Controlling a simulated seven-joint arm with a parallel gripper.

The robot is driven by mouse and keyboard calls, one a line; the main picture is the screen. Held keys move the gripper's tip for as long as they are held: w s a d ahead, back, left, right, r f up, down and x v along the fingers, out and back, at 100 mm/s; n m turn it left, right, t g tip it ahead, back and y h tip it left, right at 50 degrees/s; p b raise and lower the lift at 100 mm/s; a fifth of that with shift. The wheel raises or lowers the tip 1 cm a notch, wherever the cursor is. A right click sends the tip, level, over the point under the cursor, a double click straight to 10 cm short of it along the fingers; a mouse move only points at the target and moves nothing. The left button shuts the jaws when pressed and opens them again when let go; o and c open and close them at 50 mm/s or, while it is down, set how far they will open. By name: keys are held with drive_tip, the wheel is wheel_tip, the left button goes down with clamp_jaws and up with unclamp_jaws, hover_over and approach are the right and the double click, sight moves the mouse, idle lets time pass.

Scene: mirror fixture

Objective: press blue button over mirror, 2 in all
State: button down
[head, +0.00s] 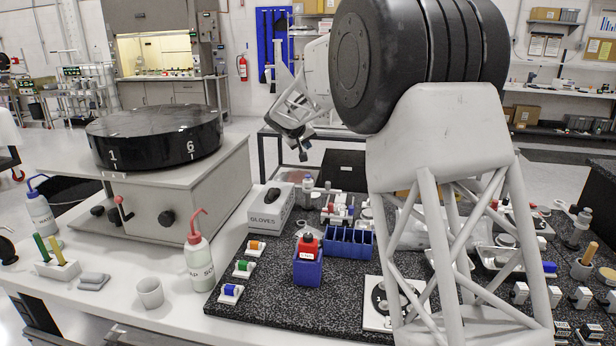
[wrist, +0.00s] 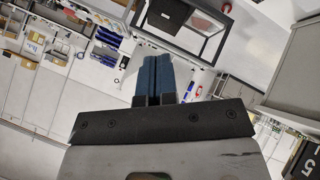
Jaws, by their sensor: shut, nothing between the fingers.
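A small blue block that looks like a button (head: 231,290) sits on a white base at the left front edge of the black speckled board in the head view. Similar green (head: 243,266) and orange (head: 257,246) pieces stand behind it in a row. I cannot clearly make out a mirror. A white square plate with a dark round part (head: 375,306) lies partly hidden behind my arm. My gripper (head: 303,152) is raised above the back of the board, well apart from the blue piece. In the wrist view its blue fingers (wrist: 154,80) are together and empty.
A red-capped wash bottle (head: 197,262) and a white cup (head: 149,292) stand left of the board. A blue holder with a red item (head: 308,268), a blue bin (head: 348,243) and a gloves box (head: 271,207) stand on it. My arm hides much of the right side.

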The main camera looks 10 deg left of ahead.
drive_tip(key=shift+f, duration=3.85)
drive_tip(key=shift+f, duration=1.05)
idle(0.5)
drive_tip(key=shift+r, duration=1)
drive_tip(key=shift+r, duration=0.15)
drive_tip(key=shift+r, duration=2.4)
